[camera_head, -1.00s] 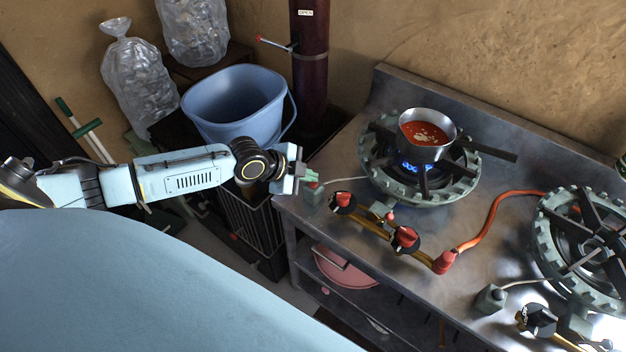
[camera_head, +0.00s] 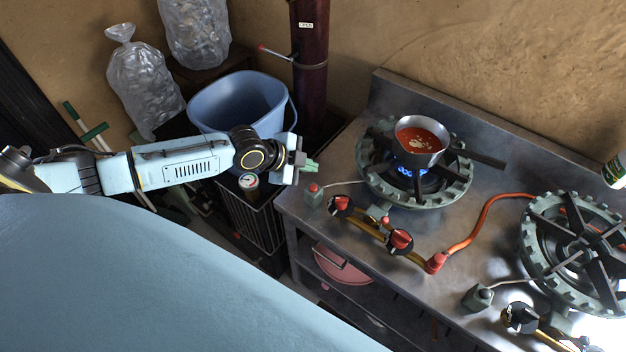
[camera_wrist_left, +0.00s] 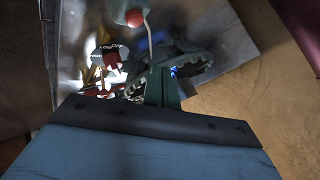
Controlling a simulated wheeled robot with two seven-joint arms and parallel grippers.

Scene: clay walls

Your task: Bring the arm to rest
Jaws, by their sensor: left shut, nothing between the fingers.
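My left gripper (camera_head: 305,166) is shut and empty. It hangs in the air at the left end of the steel stove (camera_head: 330,225), in front of the blue bucket. My left arm comes in from the left, roughly level. In the left wrist view the gripper's green fingers (camera_wrist_left: 162,88) show against the stove top, with a red-topped igniter (camera_wrist_left: 134,17) and red knobs beyond. My right gripper is not in view.
A pan of red soup (camera_head: 420,138) sits on the lit left burner (camera_head: 455,190). Red knobs (camera_head: 400,240) and an orange hose (camera_head: 480,220) are on the stove's front.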

